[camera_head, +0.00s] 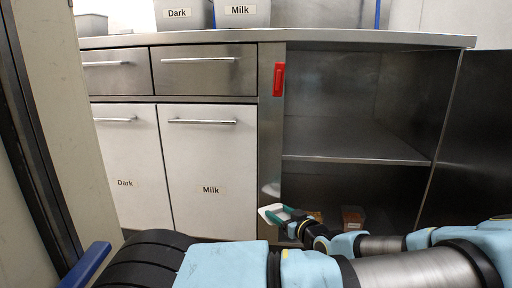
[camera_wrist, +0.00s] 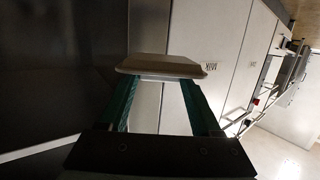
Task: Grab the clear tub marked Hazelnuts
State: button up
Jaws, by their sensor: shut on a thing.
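My gripper (camera_head: 283,213) is low in front of the open cabinet, in the head view. Its green fingers also show in the wrist view (camera_wrist: 163,80), shut on a pale, flat-topped, tub-like thing (camera_wrist: 160,65). That thing shows as a small pale shape (camera_head: 269,212) at the fingertips in the head view, tilted and clear of the shelf. No Hazelnuts label can be read on it, and its contents are hidden. A small tub with reddish-brown contents (camera_head: 352,218) stands on the cabinet floor to the right; its marking is too small to read.
The cabinet's middle shelf (camera_head: 355,159) is bare. Its open door (camera_head: 475,140) stands at the right. White fronts marked Dark (camera_head: 125,205) and Milk (camera_head: 210,210) are shut at the left. Another brownish item (camera_head: 316,216) is partly hidden behind my arm.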

jog(key=s+a+r+n+g+y, duration=0.1)
jog(key=a+n+g+y, duration=0.4)
jog(key=a, duration=1.9)
jog(key=shift+s+a+y, duration=0.35)
jog(key=shift+s+y, duration=0.05)
jog(key=shift+s, duration=0.1)
jog(key=shift+r, duration=0.1)
notch_tip(320, 180, up, 9)
jog(key=d+p, duration=0.1)
jog(key=p, duration=0.7)
jog(key=shift+w+p, duration=0.35)
jog(key=shift+w, duration=0.05)
